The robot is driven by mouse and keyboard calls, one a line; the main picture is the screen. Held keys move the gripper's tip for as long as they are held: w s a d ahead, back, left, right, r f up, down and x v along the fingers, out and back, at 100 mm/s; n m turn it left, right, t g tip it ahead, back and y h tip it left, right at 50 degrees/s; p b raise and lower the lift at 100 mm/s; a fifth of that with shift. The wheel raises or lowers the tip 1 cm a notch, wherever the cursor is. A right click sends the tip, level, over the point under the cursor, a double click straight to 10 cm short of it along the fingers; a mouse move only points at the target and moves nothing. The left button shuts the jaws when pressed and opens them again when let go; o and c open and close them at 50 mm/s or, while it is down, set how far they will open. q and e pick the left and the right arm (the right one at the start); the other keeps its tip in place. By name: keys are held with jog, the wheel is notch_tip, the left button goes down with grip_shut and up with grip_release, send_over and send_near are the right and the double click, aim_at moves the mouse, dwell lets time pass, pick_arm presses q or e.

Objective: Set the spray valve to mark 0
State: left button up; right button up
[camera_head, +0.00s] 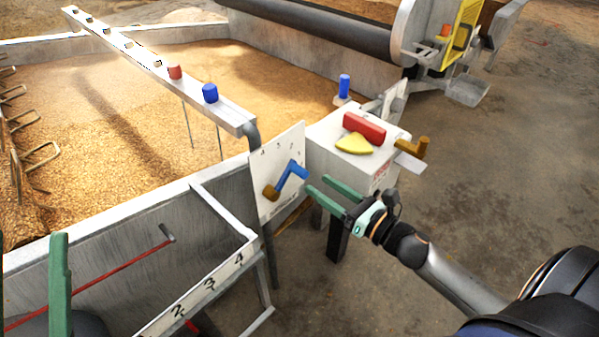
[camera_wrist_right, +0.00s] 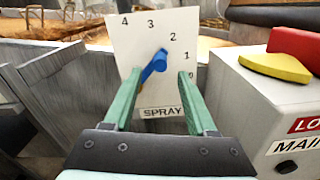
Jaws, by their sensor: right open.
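The spray valve is a white panel (camera_head: 262,165) with a blue lever (camera_head: 291,170) and an orange-brown knob (camera_head: 271,193). In the right wrist view the panel (camera_wrist_right: 133,38) reads SPRAY, with marks 4, 3, 2, 1 and a partly covered 0 (camera_wrist_right: 191,75). The blue lever (camera_wrist_right: 152,67) slants from upper right to lower left; its knob end is mostly behind a finger. I cannot tell its exact setting. My right gripper (camera_head: 317,184) is open, fingers pointing at the panel, apparently empty. My left gripper (camera_head: 30,262) shows at the lower left, fingers apart.
A white box (camera_head: 335,160) with a red handle (camera_head: 364,128) and yellow pointer (camera_head: 354,144) stands right of the panel. A rail (camera_head: 140,57) with coloured knobs crosses the grain bed (camera_head: 110,100). A numbered strip (camera_head: 195,300) lies at the front. Open floor (camera_head: 490,180) lies to the right.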

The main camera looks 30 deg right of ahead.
aim_at(307, 176)
jog(key=x, duration=0.7)
jog(key=shift+w+a+b, duration=0.1)
jog(key=shift+w+b, duration=0.2)
grip_shut()
jog(key=shift+f, duration=0.1)
dwell(1.1)
